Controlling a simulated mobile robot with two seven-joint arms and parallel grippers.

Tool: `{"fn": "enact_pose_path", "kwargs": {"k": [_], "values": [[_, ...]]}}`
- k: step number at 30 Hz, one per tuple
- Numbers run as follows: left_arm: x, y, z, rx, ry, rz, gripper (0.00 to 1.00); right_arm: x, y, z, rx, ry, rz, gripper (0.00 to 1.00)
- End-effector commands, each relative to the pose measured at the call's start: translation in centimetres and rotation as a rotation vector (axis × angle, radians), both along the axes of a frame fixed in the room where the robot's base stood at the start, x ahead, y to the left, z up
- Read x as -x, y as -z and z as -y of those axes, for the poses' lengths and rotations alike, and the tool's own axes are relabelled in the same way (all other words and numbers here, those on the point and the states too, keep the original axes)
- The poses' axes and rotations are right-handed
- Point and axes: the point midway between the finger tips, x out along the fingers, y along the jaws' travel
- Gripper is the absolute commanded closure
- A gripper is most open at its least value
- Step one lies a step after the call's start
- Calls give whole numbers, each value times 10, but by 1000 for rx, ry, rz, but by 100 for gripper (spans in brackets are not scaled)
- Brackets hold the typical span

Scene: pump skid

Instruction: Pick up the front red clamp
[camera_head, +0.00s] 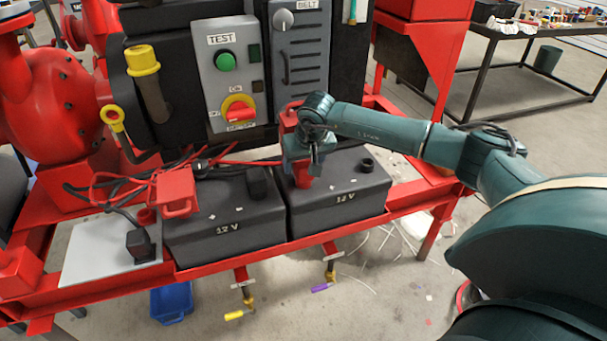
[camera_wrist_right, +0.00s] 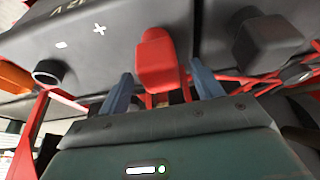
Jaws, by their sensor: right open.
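A red clamp (camera_head: 303,179) is on top of the right 12 V battery (camera_head: 338,210), partly hidden by my right gripper. My right gripper (camera_head: 304,168) is over it, reaching in from the right. In the right wrist view, the red clamp (camera_wrist_right: 158,60) is between the two blue-grey fingers, with a gap on each side. The gripper is open around it. Another red clamp (camera_head: 176,192) is at the left end of the left 12 V battery (camera_head: 225,222). My left gripper is not in view.
A control panel with a green TEST button (camera_head: 225,61) rises close behind the batteries. Red and black cables (camera_head: 110,178) run across the left battery. A black post (camera_head: 366,165) stands on the right battery.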

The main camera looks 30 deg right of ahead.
Motion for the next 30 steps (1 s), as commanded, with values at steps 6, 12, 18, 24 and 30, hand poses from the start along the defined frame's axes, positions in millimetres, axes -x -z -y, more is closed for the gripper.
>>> {"fn": "enact_pose_path", "kwargs": {"k": [6, 12, 18, 24, 30], "values": [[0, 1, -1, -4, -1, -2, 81, -8, 21, 1, -1, 0, 0, 35], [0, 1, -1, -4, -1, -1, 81, -9, 21, 2, -1, 0, 1, 35], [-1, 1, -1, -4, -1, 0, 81, -9, 21, 2, -1, 0, 1, 49], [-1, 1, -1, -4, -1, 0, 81, -9, 21, 2, -1, 1, 1, 66], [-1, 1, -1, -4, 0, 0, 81, -9, 21, 2, -1, 1, 1, 82]]}}
